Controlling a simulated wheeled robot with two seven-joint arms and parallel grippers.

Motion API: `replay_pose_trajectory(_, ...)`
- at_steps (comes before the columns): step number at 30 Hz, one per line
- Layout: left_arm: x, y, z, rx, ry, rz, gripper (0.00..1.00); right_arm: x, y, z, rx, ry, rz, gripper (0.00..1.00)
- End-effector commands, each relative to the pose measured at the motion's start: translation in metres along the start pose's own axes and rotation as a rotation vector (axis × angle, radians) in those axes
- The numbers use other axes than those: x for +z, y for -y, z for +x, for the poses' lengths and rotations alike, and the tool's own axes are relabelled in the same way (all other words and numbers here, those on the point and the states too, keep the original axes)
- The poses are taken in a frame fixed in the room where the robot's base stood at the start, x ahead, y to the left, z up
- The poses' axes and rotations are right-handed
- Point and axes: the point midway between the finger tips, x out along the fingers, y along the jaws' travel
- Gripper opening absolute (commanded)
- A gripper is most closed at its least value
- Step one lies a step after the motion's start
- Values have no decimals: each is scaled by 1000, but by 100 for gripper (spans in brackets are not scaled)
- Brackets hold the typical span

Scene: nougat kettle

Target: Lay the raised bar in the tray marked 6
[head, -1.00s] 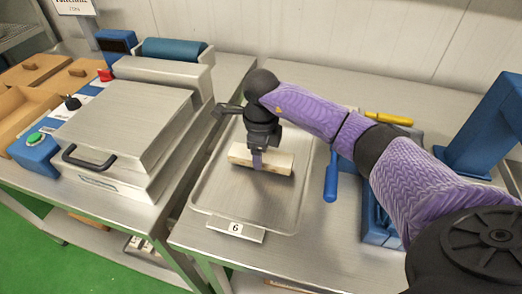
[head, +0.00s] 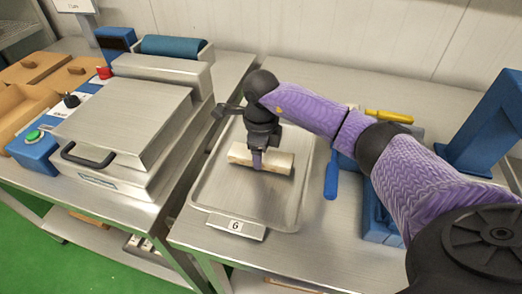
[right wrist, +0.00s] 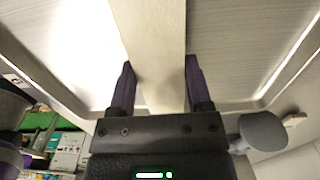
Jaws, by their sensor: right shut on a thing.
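The bar (head: 278,164) is a pale cream block in my right gripper (head: 257,166), over the middle of the metal tray. In the right wrist view the bar (right wrist: 152,40) runs between the two purple fingers of the gripper (right wrist: 158,85). The right gripper is shut on it from above. The tray (head: 210,196) has a front label reading 6 (head: 235,226). I cannot tell whether the bar touches the tray floor or hangs just above it. My left gripper is not in view.
A metal press (head: 125,115) with a black handle stands on the left table. A blue-handled tool (head: 331,178) and a yellow-handled tool (head: 389,116) lie right of the tray, near a blue stand (head: 483,125).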

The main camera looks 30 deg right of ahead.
Motion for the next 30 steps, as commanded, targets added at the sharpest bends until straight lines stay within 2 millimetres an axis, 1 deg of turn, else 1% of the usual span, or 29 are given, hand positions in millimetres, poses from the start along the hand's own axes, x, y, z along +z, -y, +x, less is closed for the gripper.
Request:
replay_pose_trajectory(4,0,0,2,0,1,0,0,0,0,4,0,1,1,0)
replay_pose_trajectory(11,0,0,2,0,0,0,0,0,0,3,0,1,1,0)
replay_pose_trajectory(12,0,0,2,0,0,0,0,0,0,3,0,1,1,68)
replay_pose_trajectory(14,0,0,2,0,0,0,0,0,0,3,0,1,1,81)
replay_pose_trajectory(15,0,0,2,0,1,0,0,0,0,3,0,1,0,89)
replay_pose_trajectory(17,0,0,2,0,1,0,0,0,0,3,0,0,0,100)
replay_pose_trajectory(30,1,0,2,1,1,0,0,0,0,3,0,0,0,100)
